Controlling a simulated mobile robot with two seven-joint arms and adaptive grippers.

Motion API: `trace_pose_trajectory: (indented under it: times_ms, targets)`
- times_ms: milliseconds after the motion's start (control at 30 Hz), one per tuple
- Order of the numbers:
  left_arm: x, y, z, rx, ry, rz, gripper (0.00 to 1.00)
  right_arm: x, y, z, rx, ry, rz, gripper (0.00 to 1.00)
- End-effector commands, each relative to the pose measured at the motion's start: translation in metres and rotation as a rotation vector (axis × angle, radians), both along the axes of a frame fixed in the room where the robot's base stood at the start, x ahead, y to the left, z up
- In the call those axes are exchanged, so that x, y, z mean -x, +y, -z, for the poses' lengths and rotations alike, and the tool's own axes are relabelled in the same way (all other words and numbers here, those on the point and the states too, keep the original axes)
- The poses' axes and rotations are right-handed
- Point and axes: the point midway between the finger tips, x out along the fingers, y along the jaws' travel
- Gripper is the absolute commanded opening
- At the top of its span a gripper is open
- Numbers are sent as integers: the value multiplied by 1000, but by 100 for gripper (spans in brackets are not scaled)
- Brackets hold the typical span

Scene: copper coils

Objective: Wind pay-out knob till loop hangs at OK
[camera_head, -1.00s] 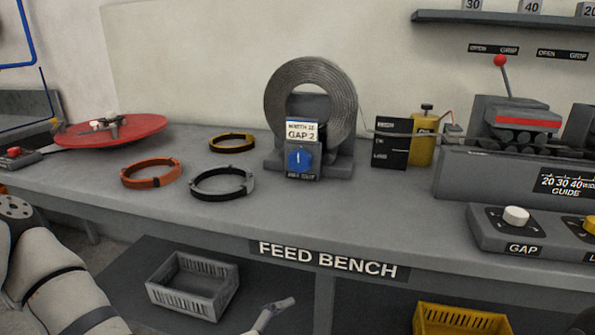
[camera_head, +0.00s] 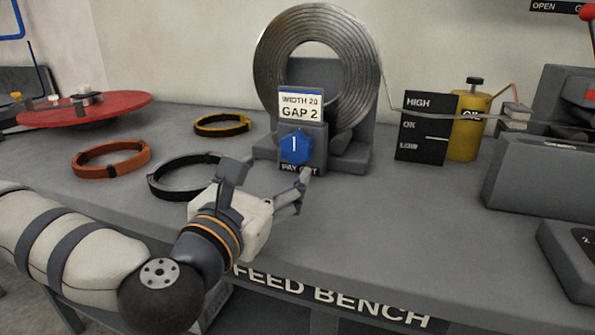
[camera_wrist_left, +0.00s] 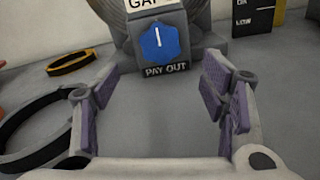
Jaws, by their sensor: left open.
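The blue pay-out knob (camera_head: 295,147) sits on the front of the coil stand, above the PAY OUT label, its white mark upright. It also shows in the left wrist view (camera_wrist_left: 159,43). The metal coil (camera_head: 268,70) stands upright behind it. The strip loop (camera_head: 430,115) leaves the coil to the right and crosses the level board (camera_head: 408,152) between the HIGH and OK words. My left gripper (camera_head: 270,180) is open and empty, in front of and below the knob, not touching it. In the wrist view its fingers (camera_wrist_left: 163,80) stand apart either side below the knob. My right gripper is out of view.
A black ring (camera_head: 160,188), an orange ring (camera_head: 77,165) and a yellow ring (camera_head: 222,117) lie left of the stand. A red turntable (camera_head: 130,100) is farther left. A yellow canister (camera_head: 466,143) stands beside the board.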

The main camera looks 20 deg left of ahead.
Motion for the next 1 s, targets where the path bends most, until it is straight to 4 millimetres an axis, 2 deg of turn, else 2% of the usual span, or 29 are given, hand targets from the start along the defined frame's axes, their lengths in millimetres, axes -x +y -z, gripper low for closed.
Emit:
trace_pose_trajectory:
  times_ms: [33,67,133,300,467,700,767,900,933,1000]
  targets:
    - [-15,1,18,1,11,-5,66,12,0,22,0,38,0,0]
    - [-22,0,15,2,9,-5,66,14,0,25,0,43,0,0]
    - [-40,-1,4,-1,5,-5,66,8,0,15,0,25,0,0]
    - [-73,-2,0,0,2,-4,66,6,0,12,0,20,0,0]
    - [-87,-3,0,0,3,-2,66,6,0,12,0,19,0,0]
    - [-88,-3,1,0,3,-2,66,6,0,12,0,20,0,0]
    - [-88,-3,1,0,3,-2,55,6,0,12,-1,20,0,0]
    - [-88,-3,1,0,3,-2,23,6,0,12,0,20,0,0]
    - [-88,-3,1,0,3,-2,18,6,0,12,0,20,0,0]
    - [-88,-3,1,0,3,-2,18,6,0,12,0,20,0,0]
